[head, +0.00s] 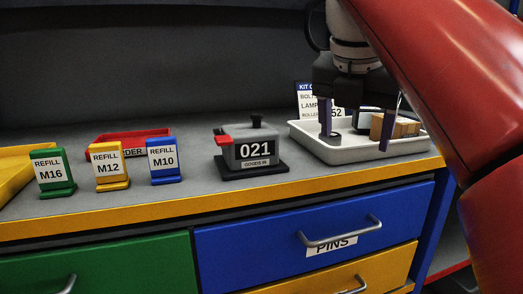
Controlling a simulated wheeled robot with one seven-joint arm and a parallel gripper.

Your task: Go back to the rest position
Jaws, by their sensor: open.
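My gripper (355,134) hangs over the white tray (402,151) at the right of the workbench, its two purple fingers spread wide. The fingers reach down to the tray's level, and nothing shows held between them. Light brown blocks (400,126) lie in the tray beside the right finger. A dark item with a pale face (371,118) is in the tray behind the fingers, partly hidden. My red arm comes in from the upper right.
Refill tags M16 (51,169), M12 (107,164) and M10 (163,159) stand further left, before a red bin (152,137). A kit card (306,100) is behind the tray. Below are drawers, one blue (240,240).

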